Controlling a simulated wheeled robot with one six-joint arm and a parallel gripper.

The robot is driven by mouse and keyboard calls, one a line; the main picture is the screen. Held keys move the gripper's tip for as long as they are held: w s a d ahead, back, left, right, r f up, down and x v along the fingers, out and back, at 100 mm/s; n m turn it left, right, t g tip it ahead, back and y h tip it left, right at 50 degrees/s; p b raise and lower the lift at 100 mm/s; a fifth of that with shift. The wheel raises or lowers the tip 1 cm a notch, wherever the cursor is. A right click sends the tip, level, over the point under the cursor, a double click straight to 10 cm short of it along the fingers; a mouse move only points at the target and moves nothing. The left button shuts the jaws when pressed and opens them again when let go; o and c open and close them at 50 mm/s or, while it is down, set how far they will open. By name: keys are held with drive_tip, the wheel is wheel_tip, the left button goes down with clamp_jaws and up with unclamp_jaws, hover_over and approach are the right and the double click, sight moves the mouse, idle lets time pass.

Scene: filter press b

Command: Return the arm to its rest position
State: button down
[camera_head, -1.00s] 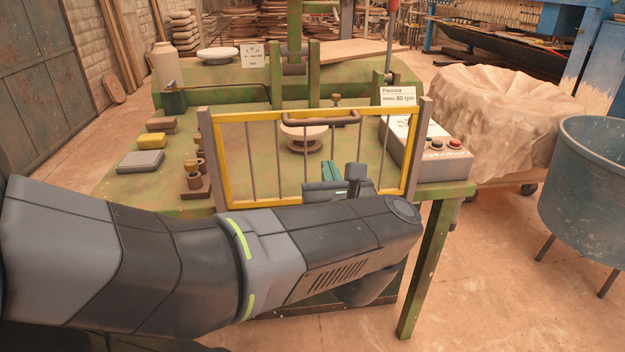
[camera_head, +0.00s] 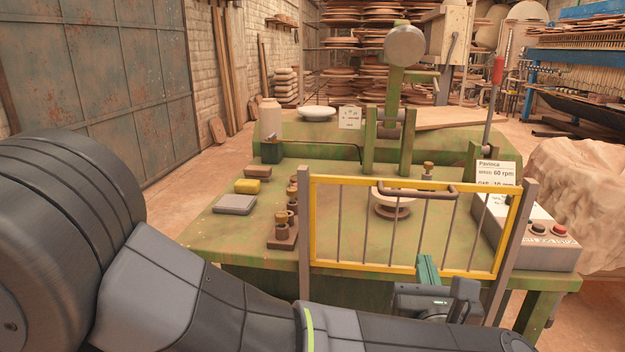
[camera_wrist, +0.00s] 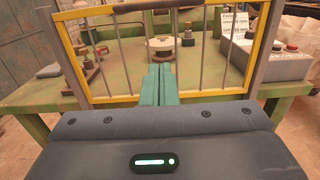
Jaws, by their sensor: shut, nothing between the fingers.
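My gripper (camera_head: 428,272) shows in the head view in front of the yellow-framed guard gate, low at its right half. In the wrist view its two green fingers (camera_wrist: 159,84) lie together, shut with nothing between them, pointing toward the gate's bars. My arm stretches across the bottom of the head view from the left, and its lower right part is cut off by the picture edge. The yellow gate (camera_head: 336,224) stands upright across the front of the green press table (camera_head: 240,237). I cannot tell how wide the gap is between the fingers and the bars.
Behind the gate is a round disc on a stand (camera_head: 392,207). A control box (camera_head: 540,240) with buttons sits at the table's right end. Floor is open left of the table.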

drive_tip(key=w+d+r+p, duration=0.1)
drive_tip(key=w+r, duration=0.3)
drive_tip(key=w, duration=0.6)
drive_tip(key=shift+w+d+p, duration=0.2)
drive_tip(key=shift+d+p, duration=0.15)
drive_tip(key=shift+d, duration=0.35)
drive_tip(key=shift+s, duration=0.1)
